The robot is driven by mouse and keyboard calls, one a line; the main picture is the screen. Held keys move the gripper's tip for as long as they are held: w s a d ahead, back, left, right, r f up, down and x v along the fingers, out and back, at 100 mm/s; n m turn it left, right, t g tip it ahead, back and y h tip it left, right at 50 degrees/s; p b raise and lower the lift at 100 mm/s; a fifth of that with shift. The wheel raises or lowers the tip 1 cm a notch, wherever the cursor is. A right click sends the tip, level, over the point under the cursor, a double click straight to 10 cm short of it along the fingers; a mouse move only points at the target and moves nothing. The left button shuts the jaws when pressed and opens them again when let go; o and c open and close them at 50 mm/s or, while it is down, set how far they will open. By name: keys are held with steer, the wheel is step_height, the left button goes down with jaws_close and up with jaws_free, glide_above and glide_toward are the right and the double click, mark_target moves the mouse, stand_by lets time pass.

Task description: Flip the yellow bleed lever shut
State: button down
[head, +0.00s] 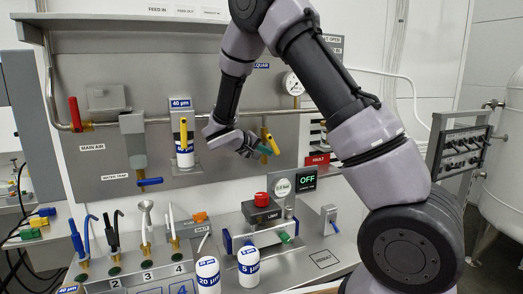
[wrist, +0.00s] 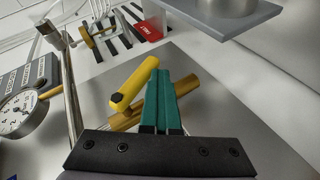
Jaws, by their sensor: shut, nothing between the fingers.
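A yellow lever (head: 268,138) on a brass valve stands on the grey panel, left of the pressure gauge's pipe end. In the wrist view the same yellow lever (wrist: 135,85) slants across its brass body (wrist: 190,88), with a dark bolt at its lower end. My gripper (head: 264,149) has its teal fingers together beside this lever. In the wrist view my gripper (wrist: 161,78) lies just right of the lever, over the brass body; whether they touch is unclear. A second yellow lever (head: 183,133) stands upright in front of the 40 µm filter. I see no bleed label.
A round gauge (head: 292,84) sits close to the lever, with a red FAULT sign (head: 317,160) to the lower right. A red-handled valve (head: 76,113) and a blue-handled valve (head: 149,182) are further left. The bench below holds hoses, filters and a red button (head: 261,199).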

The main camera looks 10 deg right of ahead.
mark_target(277, 148)
steer(key=d+n+t+h, duration=0.1)
steer(key=h, duration=0.1)
steer(key=d+t+h, duration=0.1)
steer(key=h, duration=0.1)
steer(key=shift+w+d+f+n+h, duration=0.1)
steer(key=shift+w+d+n+h, duration=0.1)
steer(key=shift+n+h, duration=0.2)
steer(key=shift+w+d+r+n+t+h, duration=0.15)
steer(key=shift+d+n+t+h, duration=0.25)
steer(key=shift+t+h, duration=0.2)
steer(key=shift+d+r+n+t+h, duration=0.15)
steer(key=shift+d+n+t+h, duration=0.1)
steer(key=shift+n+t+h, duration=0.25)
steer(key=shift+w+d+r, duration=0.1)
steer(key=shift+d+r, duration=0.25)
steer(key=shift+d, duration=0.1)
steer(key=shift+d+r, duration=0.15)
